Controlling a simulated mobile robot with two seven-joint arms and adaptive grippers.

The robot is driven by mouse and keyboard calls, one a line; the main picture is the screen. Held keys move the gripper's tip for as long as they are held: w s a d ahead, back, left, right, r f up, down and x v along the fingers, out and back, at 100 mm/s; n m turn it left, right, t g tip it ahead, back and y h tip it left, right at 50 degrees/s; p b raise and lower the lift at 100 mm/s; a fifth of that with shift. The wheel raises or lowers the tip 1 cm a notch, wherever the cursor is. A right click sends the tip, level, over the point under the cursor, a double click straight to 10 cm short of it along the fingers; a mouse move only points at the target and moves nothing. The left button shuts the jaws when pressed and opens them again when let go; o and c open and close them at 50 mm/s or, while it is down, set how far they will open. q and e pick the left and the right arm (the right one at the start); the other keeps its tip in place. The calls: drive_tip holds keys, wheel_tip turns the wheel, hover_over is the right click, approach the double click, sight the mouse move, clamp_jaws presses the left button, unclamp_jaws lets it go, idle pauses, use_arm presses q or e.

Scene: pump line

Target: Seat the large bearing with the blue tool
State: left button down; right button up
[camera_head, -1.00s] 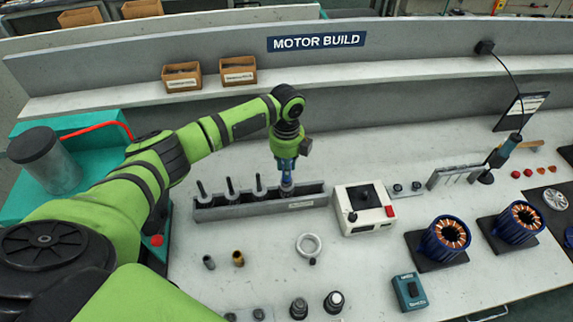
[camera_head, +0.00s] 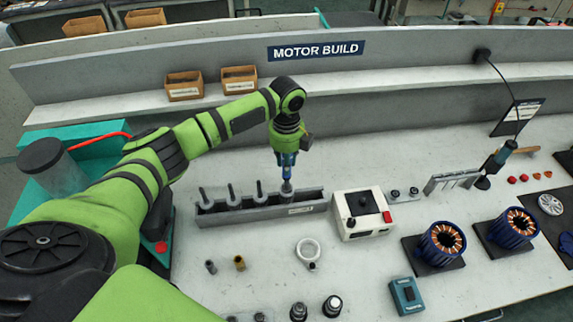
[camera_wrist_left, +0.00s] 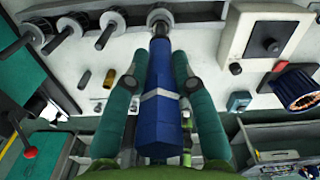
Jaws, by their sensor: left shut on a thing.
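My left gripper (camera_head: 286,160) is shut on the blue tool (camera_head: 287,172) and holds it upright at the right end of the grey rack (camera_head: 262,214). In the left wrist view the tool's blue handle with a grey band (camera_wrist_left: 162,115) runs between the gripper's fingers (camera_wrist_left: 158,85); its grey round end (camera_wrist_left: 160,15) is at the far end. Whether that end is clear of the rack I cannot tell. A pale ring (camera_head: 304,242) lies on the bench in front of the rack. I cannot tell whether it is the large bearing. My right gripper is out of view.
Other dark-handled tools (camera_head: 232,197) stand in the rack to the left. A white box with a dark top (camera_head: 363,202) is right of it. Two blue-rimmed motor stators (camera_head: 428,250) sit on dark mats. Small dark parts (camera_head: 332,306) stand near the front. A teal device (camera_head: 407,296) lies nearby.

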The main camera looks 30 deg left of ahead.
use_arm(q)
drive_tip(key=shift+r, duration=1.8)
